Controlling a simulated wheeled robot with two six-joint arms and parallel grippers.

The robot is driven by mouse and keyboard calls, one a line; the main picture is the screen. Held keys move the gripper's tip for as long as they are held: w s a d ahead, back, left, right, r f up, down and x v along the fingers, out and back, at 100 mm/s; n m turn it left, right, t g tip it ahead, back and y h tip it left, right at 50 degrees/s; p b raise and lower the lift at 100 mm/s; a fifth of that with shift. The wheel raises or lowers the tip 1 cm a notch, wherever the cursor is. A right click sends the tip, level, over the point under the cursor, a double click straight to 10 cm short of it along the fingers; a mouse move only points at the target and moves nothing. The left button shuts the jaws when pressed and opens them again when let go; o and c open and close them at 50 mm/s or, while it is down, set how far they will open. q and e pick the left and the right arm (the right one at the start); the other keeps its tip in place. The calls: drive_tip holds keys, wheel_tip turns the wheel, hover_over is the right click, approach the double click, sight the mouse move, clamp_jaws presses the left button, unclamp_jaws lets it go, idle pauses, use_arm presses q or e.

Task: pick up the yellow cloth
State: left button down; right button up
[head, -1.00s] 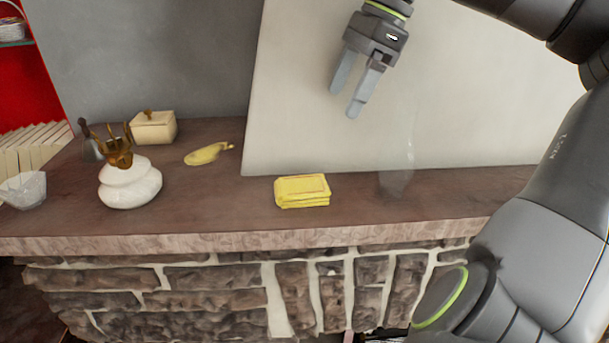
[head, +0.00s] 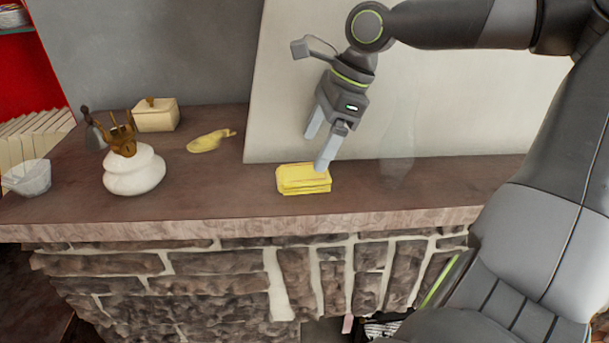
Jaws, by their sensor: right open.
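The yellow cloth (head: 303,183) lies folded in a flat stack on the brown counter (head: 220,207), near its front edge. My right gripper (head: 316,152) hangs just above and behind the cloth, its fingers pointing down. It is open and empty. One fingertip overlaps the back right corner of the cloth in the picture; I cannot tell whether it touches. My left gripper does not show.
A white stone-like stack (head: 134,173) with a golden crown-like piece, a cream lidded box (head: 156,115), a yellow gourd-like item (head: 210,141) and a glass bowl (head: 27,178) stand left. A clear glass vase (head: 397,160) stands right of the cloth. A pale panel rises behind.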

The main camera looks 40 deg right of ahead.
sight(305, 172)
drive_tip(key=shift+s+x, duration=0.15)
drive_tip(key=shift+x, duration=0.85)
drive_tip(key=shift+s+x, duration=0.2)
drive_tip(key=shift+x, duration=1.65)
drive_tip(key=shift+a, duration=0.1)
drive_tip(key=shift+r, duration=0.1)
drive_tip(key=c, duration=1.1)
drive_tip(key=shift+o, duration=0.2)
wheel_tip(305, 172, up, 18)
